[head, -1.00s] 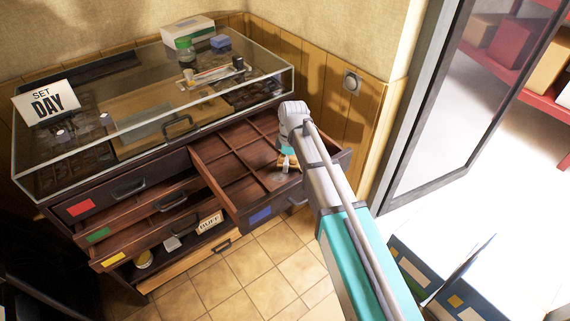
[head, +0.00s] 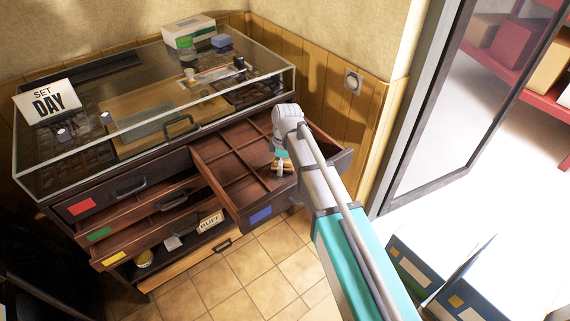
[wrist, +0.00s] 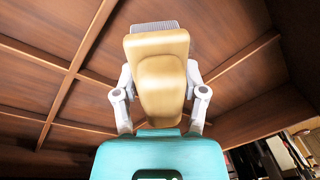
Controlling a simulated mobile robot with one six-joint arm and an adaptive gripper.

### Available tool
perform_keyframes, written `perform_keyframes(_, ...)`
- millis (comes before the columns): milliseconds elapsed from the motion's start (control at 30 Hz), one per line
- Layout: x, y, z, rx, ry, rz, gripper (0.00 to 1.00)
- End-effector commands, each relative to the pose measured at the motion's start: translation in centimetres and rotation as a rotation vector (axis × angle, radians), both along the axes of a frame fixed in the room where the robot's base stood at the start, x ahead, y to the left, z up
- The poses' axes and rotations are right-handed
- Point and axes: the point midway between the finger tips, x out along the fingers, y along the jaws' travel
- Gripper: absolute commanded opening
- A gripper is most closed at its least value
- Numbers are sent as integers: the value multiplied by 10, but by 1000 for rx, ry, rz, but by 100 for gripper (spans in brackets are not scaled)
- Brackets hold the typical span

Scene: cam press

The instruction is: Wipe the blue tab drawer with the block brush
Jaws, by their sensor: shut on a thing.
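The blue tab drawer (head: 222,184) is pulled out on the cabinet's right side. It is brown wood, split into compartments by low dividers, with a blue tab (head: 261,215) on its front. My gripper (head: 283,166) is over the front right part of the drawer. In the wrist view my gripper (wrist: 160,100) is shut on the block brush (wrist: 160,48), a tan wooden block with grey bristles at its far end. The bristles point into the drawer near a divider; whether they touch wood I cannot tell.
A glass case (head: 150,110) with a SET DAY sign (head: 46,100) tops the cabinet. Drawers with red (head: 82,207), green (head: 99,234) and yellow (head: 114,258) tabs are at left, the lower ones partly open. A glass door (head: 440,100) stands at right. Blue boxes (head: 440,275) are at lower right.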

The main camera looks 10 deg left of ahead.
Motion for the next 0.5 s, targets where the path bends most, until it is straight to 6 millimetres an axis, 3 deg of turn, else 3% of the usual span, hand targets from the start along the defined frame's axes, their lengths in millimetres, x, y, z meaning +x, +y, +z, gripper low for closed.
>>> perform_keyframes(500, -9, 8, -1, 0, 0, 0, 0)
